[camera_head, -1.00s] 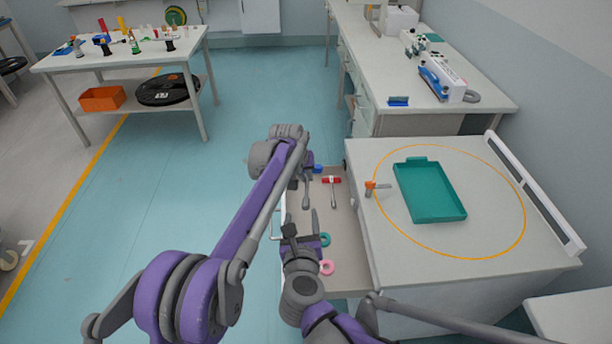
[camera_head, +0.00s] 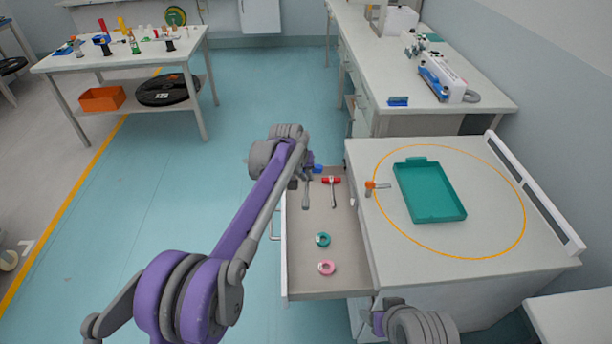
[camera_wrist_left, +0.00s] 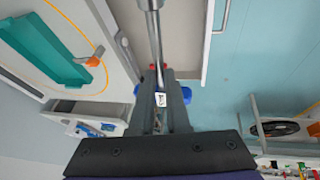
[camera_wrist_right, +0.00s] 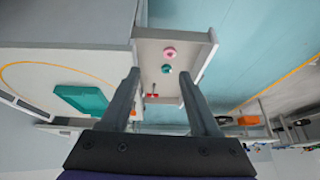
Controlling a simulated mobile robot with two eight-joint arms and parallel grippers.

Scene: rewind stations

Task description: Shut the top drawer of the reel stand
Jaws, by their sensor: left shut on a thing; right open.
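The top drawer (camera_head: 340,225) of the reel stand (camera_head: 400,262) is pulled out to the left in the head view. Its front has a bar handle (camera_head: 275,225). Inside lie a red-handled tool (camera_head: 331,181), a teal ring (camera_head: 322,240) and a pink ring (camera_head: 326,268). My left gripper (camera_head: 306,176) is over the drawer's far end, shut on a blue-handled tool (camera_head: 317,168); its metal shaft (camera_wrist_left: 153,35) shows in the left wrist view. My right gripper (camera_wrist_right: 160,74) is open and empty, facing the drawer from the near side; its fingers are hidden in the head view.
A teal tray (camera_head: 430,212) and an orange-tipped piece (camera_head: 372,185) sit on the stand's top. A long bench (camera_head: 440,110) stands behind it. A table with small items (camera_head: 110,62) is at the far left. The floor left of the drawer is clear.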

